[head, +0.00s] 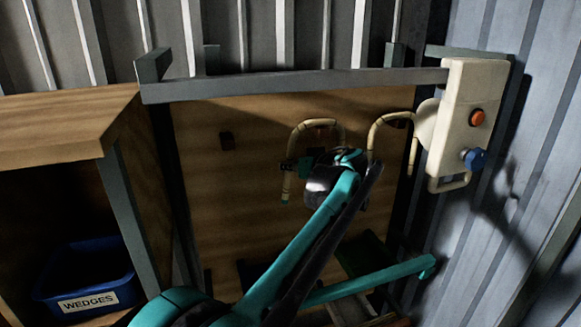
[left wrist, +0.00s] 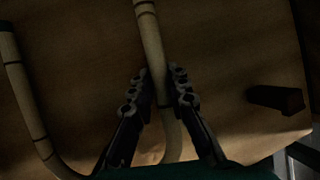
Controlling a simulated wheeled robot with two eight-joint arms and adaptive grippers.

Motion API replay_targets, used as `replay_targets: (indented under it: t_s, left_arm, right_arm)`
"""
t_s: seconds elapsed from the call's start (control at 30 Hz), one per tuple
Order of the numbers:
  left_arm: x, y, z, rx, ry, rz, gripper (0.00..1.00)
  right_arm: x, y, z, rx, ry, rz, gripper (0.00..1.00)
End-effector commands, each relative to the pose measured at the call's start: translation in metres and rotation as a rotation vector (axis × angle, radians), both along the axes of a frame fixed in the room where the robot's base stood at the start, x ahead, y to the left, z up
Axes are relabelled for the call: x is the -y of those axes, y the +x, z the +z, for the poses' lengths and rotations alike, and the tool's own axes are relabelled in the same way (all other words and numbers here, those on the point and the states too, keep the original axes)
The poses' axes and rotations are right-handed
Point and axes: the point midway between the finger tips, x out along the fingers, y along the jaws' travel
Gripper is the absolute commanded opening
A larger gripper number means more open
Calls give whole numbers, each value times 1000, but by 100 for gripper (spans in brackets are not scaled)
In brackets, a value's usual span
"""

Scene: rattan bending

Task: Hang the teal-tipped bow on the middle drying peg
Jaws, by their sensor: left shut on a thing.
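The pale, dark-banded bow (head: 291,147) is an upside-down U in the head view, with a teal tip (head: 284,201) on its left leg. My left gripper (head: 300,167) is shut on one leg; the left wrist view shows both fingers (left wrist: 160,88) closed around that leg of the bow (left wrist: 152,50). In the head view a reddish-brown peg (head: 319,135), apparently the middle one, shows inside the arch. I cannot tell whether the bow touches it. The wooden board (head: 215,200) lies behind. My right gripper is not in view.
A second bow (head: 378,133) hangs at the board's right peg. The left peg (head: 226,141) is bare. A grey bar (head: 290,85) crosses above, joined to a cream box with an orange button (head: 477,117). A blue WEDGES bin (head: 85,280) sits lower left.

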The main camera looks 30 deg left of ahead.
Motion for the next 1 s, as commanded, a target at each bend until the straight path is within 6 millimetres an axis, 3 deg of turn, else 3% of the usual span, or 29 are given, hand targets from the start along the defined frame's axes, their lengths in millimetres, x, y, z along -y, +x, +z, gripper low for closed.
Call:
replay_targets:
  t_s: [0.17,0.2,0.3,0.67,1.0]
  left_arm:
    - [-1,-1,-1,-2,-1,3,0]
    - [-1,-1,-1,-2,-1,3,18]
    - [-1,-1,-1,-2,-1,3,40]
    - [4,-2,1,-1,-1,1,40]
    - [59,-27,26,0,0,-2,40]
  right_arm:
    - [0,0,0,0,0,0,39]
    - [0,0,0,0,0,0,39]
    - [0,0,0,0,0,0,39]
    - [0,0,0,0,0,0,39]
    - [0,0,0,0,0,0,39]
